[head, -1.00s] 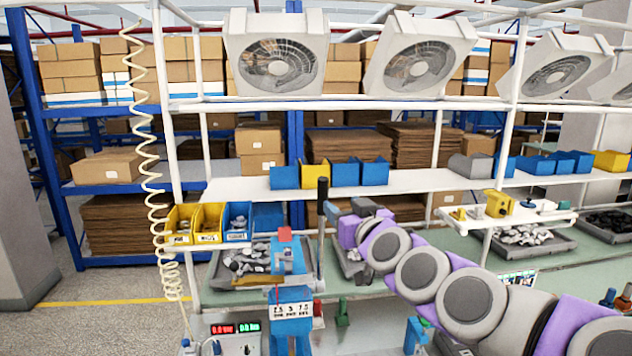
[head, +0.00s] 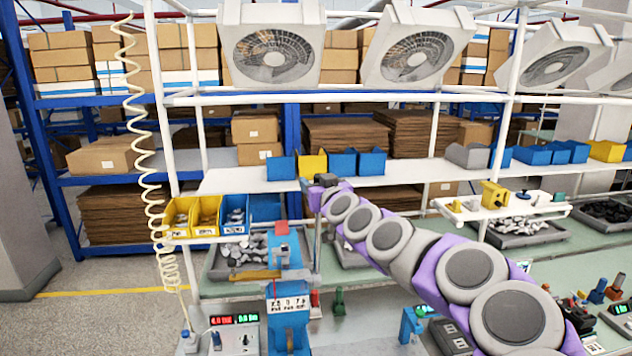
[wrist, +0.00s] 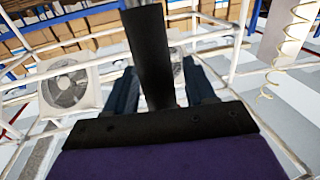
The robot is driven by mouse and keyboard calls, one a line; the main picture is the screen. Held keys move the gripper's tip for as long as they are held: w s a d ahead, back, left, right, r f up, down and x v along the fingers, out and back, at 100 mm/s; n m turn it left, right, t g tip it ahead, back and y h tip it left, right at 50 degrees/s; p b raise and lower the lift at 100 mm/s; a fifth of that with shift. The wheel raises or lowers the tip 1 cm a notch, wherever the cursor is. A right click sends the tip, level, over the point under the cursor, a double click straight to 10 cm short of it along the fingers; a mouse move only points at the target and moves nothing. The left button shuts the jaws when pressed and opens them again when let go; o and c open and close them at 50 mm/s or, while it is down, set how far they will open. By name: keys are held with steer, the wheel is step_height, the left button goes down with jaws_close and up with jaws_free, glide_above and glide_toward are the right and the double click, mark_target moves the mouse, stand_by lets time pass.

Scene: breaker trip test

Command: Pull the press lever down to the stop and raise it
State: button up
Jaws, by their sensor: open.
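The blue press (head: 285,258) with a red top stands on the bench, left of the middle in the head view. Its lever (head: 317,245) shows as a thin upright rod at the press's right side. The lever's upper end is mostly hidden by my arm in the head view. In the wrist view the black lever handle (wrist: 148,50) stands large between my two fingers. My gripper (head: 318,182) is at the handle's height. In the wrist view my gripper (wrist: 162,85) is open, one finger on each side of the handle; I cannot tell whether either touches it.
Yellow and blue bins (head: 208,215) hang left behind the press. A coiled cable (head: 150,160) hangs at the left. A shelf (head: 235,182) with small bins runs behind my gripper. A small box with red and green displays (head: 234,330) stands left of the press.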

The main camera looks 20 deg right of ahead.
steer(key=shift+w, duration=0.2)
steer(key=shift+c, duration=0.4)
jaws_close()
